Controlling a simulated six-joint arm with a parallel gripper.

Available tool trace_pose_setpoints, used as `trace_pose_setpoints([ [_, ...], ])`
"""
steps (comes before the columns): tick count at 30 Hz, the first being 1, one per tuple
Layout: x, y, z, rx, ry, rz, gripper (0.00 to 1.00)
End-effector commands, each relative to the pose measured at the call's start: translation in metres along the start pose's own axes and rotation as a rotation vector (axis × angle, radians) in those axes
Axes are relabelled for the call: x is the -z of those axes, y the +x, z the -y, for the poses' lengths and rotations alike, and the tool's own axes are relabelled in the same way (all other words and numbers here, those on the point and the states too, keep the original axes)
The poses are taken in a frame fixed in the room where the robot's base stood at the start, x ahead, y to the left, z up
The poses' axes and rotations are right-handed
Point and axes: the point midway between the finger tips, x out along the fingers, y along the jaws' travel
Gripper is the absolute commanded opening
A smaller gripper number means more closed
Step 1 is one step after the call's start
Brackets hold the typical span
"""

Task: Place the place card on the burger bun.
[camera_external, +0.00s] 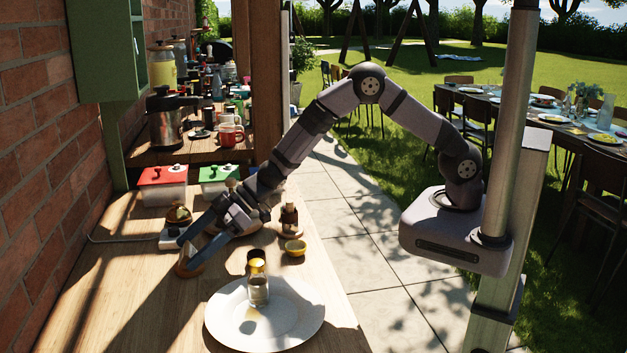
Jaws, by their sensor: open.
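My gripper (186,253) reaches down to the left over the wooden table, its two long fingers spread apart and open.
A white plate (290,336) with a yellow-capped shaker (258,284) stands in front. Red-lidded (163,184) and green-lidded boxes (218,178) stand behind. The front left tabletop is clear.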

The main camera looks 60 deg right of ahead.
Motion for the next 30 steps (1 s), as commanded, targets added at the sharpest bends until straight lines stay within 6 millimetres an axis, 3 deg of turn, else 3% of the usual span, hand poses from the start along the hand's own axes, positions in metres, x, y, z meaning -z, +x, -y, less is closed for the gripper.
trace_pose_setpoints([
  [8, 0.003, -0.02, -0.001, -0.001, -0.001, -0.001, 0.78],
  [21, 0.003, -0.092, -0.001, -0.002, -0.001, -0.002, 0.78],
  [30, 0.002, -0.119, 0.0, -0.001, 0.0, 0.0, 0.78],
])
